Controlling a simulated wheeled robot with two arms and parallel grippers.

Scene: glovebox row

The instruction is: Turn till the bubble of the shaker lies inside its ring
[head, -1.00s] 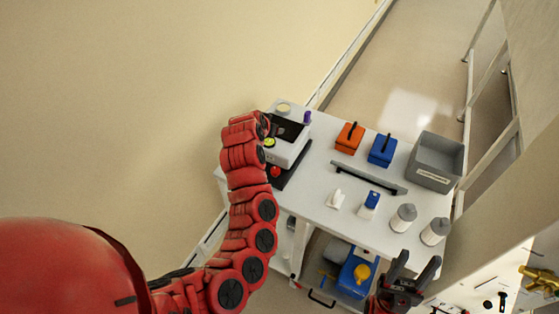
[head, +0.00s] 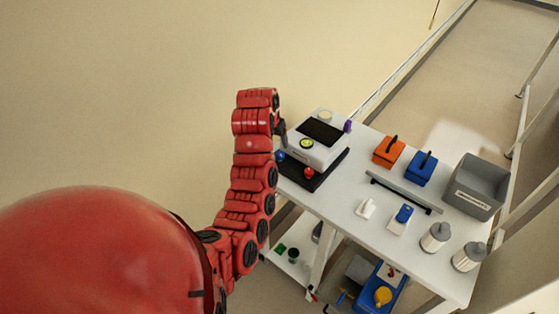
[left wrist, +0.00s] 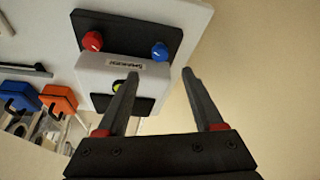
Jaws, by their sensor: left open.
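The shaker (head: 313,150) is a white box with a dark top panel, standing on a black base (head: 325,176) on the table. Its yellow-green bubble level (head: 307,143) shows on top; the bubble's place in the ring is too small to tell. A red knob (head: 309,173) and a blue knob (head: 281,156) sit at the base. In the left wrist view, the red knob (left wrist: 92,41) and blue knob (left wrist: 160,51) show clearly, and a finger partly covers the level (left wrist: 118,86). My left gripper (left wrist: 160,72) is open and empty, its fingertips appearing near the blue knob. My right gripper is out of view.
On the white table (head: 345,200) stand an orange box (head: 388,152), a blue box (head: 421,170), a grey bin (head: 477,190), a dark bar (head: 405,192) and two grey-capped bottles. A purple item (head: 348,126) is behind the shaker. The shelf below holds more objects.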

